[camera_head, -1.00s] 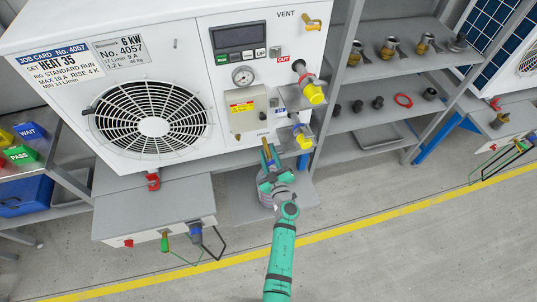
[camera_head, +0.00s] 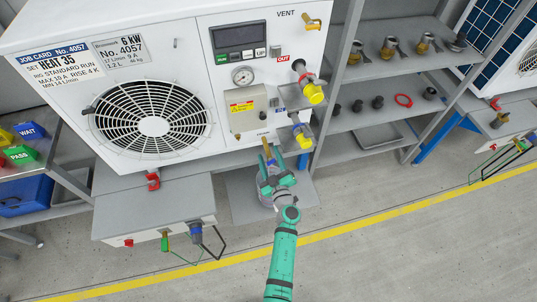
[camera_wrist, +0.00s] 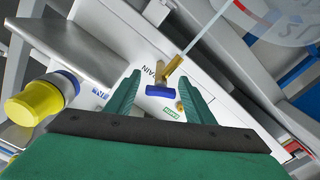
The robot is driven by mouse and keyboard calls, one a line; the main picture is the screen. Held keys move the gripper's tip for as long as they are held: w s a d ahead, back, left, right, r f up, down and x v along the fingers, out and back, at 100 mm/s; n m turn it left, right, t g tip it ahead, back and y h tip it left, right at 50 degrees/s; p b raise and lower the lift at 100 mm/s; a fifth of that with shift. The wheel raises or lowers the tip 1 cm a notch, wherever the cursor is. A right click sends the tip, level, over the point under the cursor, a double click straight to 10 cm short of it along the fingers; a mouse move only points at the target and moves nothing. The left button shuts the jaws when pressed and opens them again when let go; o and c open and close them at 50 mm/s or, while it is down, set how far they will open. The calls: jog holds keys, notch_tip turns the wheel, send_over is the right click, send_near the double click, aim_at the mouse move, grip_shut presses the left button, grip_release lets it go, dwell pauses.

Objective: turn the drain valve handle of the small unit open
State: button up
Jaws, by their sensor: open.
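The drain valve is a brass spout (camera_wrist: 174,66) with a blue handle (camera_wrist: 160,91), beside a partly hidden label ending in "AIN" on the white unit (camera_wrist: 128,45). In the head view the brass valve (camera_head: 266,150) sits low on the unit's front, right of centre. My gripper (camera_wrist: 160,88) is open. Its two green fingers stand either side of the blue handle, with visible gaps. In the head view my gripper (camera_head: 275,172) is just below the valve, partly hiding the handle.
A yellow-capped port (camera_wrist: 35,100) with a blue collar is left of my fingers. A clear marked container (camera_wrist: 290,25) is at the upper right; a round vessel (camera_head: 266,199) sits behind my wrist in the head view. A brass earth stud (camera_wrist: 180,106) is near the right finger.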

jog(key=v, duration=0.9)
jog(key=shift+s, duration=0.2)
